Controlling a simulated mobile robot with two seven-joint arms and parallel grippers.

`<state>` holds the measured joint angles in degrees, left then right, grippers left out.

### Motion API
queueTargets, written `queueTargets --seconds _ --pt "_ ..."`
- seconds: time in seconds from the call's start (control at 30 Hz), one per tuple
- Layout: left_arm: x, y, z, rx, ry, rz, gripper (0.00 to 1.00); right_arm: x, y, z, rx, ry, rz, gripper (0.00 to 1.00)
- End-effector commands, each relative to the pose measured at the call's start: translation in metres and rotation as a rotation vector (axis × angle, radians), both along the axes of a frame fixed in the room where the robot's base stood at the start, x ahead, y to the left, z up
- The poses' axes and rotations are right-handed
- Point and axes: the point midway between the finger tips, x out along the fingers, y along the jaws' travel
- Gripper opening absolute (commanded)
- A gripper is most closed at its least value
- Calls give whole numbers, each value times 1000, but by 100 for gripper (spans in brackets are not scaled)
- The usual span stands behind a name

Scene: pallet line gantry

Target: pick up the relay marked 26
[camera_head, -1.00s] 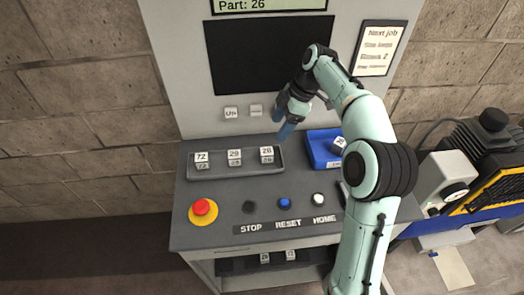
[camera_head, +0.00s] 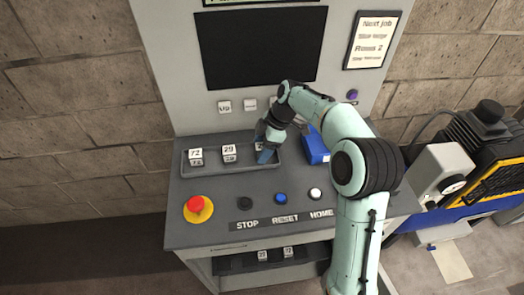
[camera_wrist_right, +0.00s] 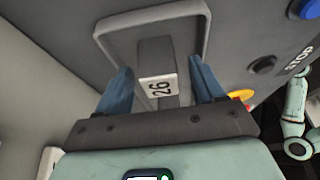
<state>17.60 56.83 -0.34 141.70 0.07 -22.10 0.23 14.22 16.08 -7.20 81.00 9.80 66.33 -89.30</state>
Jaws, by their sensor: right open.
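The relay marked 26 (camera_wrist_right: 158,88) is a grey block with a white label in the right wrist view. It stands at the right end of the grey tray (camera_head: 216,170), where my right arm partly hides it in the head view. My right gripper (camera_wrist_right: 161,64) is open, with one blue finger on each side of the relay. It also shows over the tray's right end in the head view (camera_head: 266,150). My left gripper is not in view.
Relays marked 72 (camera_head: 196,155) and 29 (camera_head: 229,152) stand in the same tray. A blue bin (camera_head: 316,150) is to the right. In front are a red emergency button (camera_head: 197,204) and the STOP, RESET and HOME buttons. A panel with a dark screen (camera_head: 262,48) rises behind.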

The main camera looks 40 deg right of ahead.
Motion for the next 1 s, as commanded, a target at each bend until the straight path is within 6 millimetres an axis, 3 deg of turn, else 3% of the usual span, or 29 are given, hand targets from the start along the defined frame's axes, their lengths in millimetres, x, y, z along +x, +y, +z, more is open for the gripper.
queueTargets --seconds 0.1,0.27,0.3,0.73,0.87,1.0 --pt "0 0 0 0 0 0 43 0 0 0 0 0 0 68" --pt "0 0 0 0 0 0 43 0 0 1 0 0 0 16" --pt "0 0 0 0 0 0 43 0 0 1 0 0 0 12" --pt "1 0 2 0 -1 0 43 0 0 10 -1 -1 1 12" --pt "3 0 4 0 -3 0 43 1 -1 27 -2 -4 0 12" --pt "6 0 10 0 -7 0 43 1 0 56 -1 -6 1 12"
